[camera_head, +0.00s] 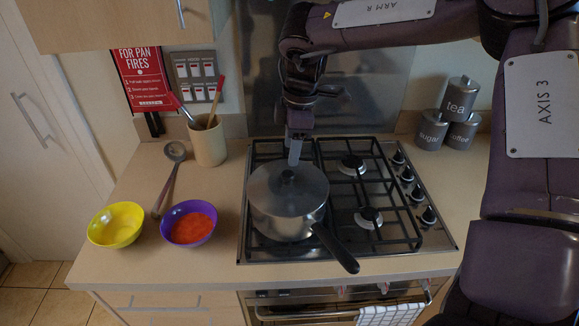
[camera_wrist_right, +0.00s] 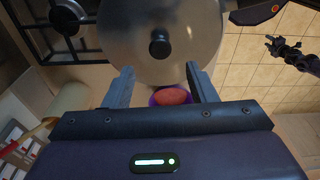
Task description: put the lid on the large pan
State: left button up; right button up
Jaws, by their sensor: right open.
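The large pan (camera_head: 285,226) is a steel saucepan on the left front of the hob, its black handle (camera_head: 336,248) pointing to the front right. The lid (camera_head: 306,184), a steel disc with a black knob (camera_head: 288,176), lies over the pan's mouth and looks level. The lid (camera_wrist_right: 190,35) and knob (camera_wrist_right: 160,44) also show in the right wrist view. My right gripper (camera_head: 295,160) is just behind and above the knob, fingers pointing down. In the right wrist view its fingers (camera_wrist_right: 160,69) are open and empty, apart from the knob. My left gripper (camera_wrist_right: 274,44) shows small there, its jaws unclear.
The hob (camera_head: 430,243) has free burners (camera_head: 368,217) on the right. Left on the counter are a yellow bowl (camera_head: 117,226), a purple bowl (camera_head: 188,222) with red contents, a ladle (camera_head: 167,184) and a utensil pot (camera_head: 208,146). Canisters (camera_head: 462,97) stand at back right.

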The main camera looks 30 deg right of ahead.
jog(key=r, duration=0.5)
jog(key=shift+s+d+r+b, duration=0.15)
jog(key=shift+d+b, duration=0.15)
jog(key=shift+b, duration=0.1)
